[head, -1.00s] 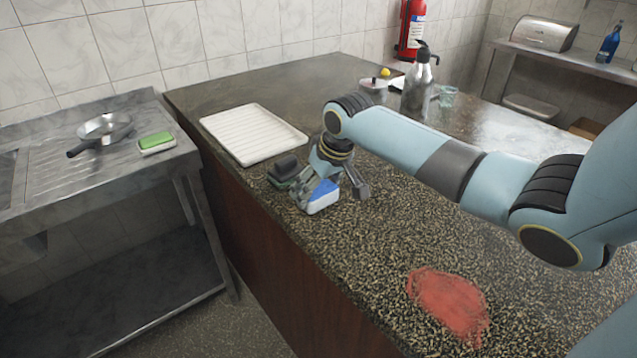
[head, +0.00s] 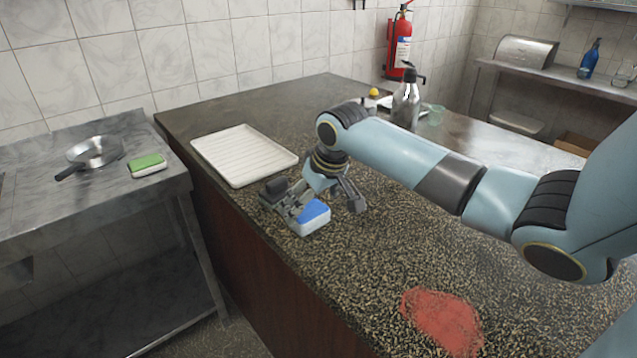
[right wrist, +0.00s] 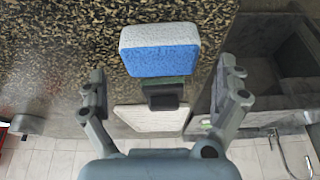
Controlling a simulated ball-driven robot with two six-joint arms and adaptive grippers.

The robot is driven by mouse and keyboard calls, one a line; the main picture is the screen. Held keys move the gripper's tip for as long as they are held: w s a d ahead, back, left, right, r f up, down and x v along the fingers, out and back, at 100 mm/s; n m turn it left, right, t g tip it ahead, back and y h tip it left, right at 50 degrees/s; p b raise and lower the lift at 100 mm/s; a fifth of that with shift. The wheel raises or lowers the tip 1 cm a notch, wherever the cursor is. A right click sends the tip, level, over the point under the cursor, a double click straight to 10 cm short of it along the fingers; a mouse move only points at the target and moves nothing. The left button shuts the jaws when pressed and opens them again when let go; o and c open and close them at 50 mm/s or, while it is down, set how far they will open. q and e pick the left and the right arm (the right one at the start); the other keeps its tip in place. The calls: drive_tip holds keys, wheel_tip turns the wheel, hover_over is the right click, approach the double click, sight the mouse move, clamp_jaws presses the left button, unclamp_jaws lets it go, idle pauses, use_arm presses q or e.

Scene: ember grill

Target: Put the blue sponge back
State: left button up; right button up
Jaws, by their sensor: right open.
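The blue sponge (head: 313,214), blue with a white layer, lies on the speckled counter near its left edge. In the right wrist view the blue sponge (right wrist: 160,52) shows just ahead of and between the fingers. My right gripper (head: 328,205) is open, with a finger to each side and the sponge not clasped. In the right wrist view the open right gripper (right wrist: 165,82) has clear gaps to the sponge on both sides. My left gripper is not in view.
A dark block with a raised grip (head: 275,188) sits close behind the sponge. A white ribbed tray (head: 243,155) lies beyond it. A green sponge (head: 147,165) and a pan (head: 95,152) rest on the steel side table. A red stain (head: 442,320) marks the front counter.

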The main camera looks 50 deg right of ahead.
drive_tip(key=v, duration=0.9)
drive_tip(key=shift+r, duration=0.3)
drive_tip(key=shift+s, duration=0.1)
